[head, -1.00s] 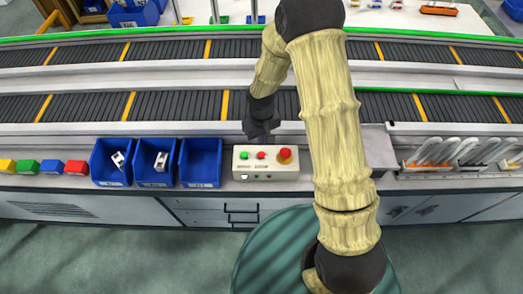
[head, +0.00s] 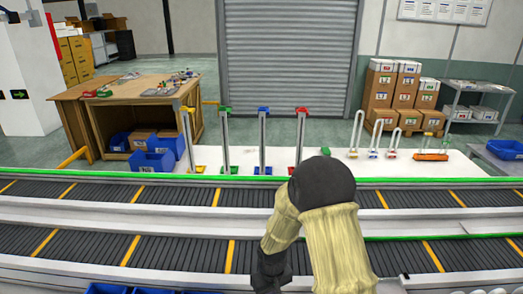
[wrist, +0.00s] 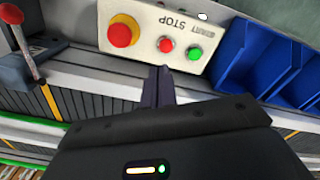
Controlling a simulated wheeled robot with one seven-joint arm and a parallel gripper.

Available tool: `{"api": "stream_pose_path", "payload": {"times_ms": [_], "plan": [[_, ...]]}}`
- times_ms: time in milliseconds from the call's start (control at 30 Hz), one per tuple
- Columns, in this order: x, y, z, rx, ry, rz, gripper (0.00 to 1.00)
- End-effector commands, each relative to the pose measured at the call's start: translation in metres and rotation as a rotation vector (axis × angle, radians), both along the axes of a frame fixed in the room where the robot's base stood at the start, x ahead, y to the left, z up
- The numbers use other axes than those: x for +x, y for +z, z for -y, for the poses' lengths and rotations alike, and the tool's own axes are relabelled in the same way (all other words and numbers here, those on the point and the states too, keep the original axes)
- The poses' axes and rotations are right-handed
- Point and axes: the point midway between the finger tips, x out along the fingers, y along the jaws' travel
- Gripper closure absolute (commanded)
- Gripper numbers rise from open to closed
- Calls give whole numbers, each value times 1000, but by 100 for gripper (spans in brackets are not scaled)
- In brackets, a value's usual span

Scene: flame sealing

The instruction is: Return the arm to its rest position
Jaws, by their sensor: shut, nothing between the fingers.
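My gripper (head: 268,280) shows at the bottom of the head view, in front of the near conveyor, with its fingertips cut off or hard to make out. In the wrist view my gripper (wrist: 158,82) has its dark fingers together with nothing between them. The fingers point toward a control box (wrist: 145,40) and appear apart from it. The box has a red button on a yellow base (wrist: 122,32), a small red button (wrist: 166,45) and a green button (wrist: 195,54).
Two conveyors (head: 110,253) run across the head view. Blue bins (wrist: 265,60) stand beside the control box. A red-knobbed lever (wrist: 20,40) is at the wrist view's left. Coloured posts (head: 263,145) and a wooden workbench (head: 145,105) stand beyond the conveyors.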

Motion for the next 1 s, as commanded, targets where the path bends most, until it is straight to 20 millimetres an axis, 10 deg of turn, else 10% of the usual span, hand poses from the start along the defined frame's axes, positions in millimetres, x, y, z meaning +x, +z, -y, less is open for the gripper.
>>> {"api": "stream_pose_path", "payload": {"times_ms": [600, 1000], "plan": [[-85, 151, 105, 32, -353, 170, 100], [-122, 173, 124, 57, -456, 212, 100]]}}
